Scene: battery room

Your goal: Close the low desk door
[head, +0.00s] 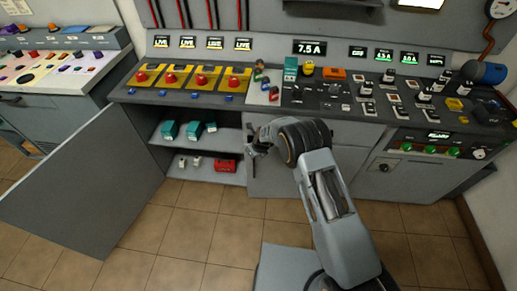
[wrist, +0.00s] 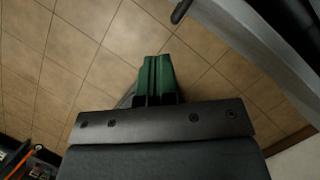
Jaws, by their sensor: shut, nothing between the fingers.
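The low desk door (head: 88,190) is a grey panel in the head view. It stands wide open, swung out to the left over the floor. Its opening shows a cabinet (head: 203,178) with shelves. My gripper (head: 252,150) is in front of the cabinet, near the right side of the opening, well to the right of the door and apart from it. In the wrist view the green fingers of my gripper (wrist: 155,75) are together and empty, with floor tiles beyond them.
Teal boxes (head: 188,130) stand on the upper shelf and a red box (head: 225,166) on the lower one. A closed door panel (head: 405,178) is at the right. A second console (head: 50,85) stands at the left. Tiled floor (head: 190,225) is clear in front.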

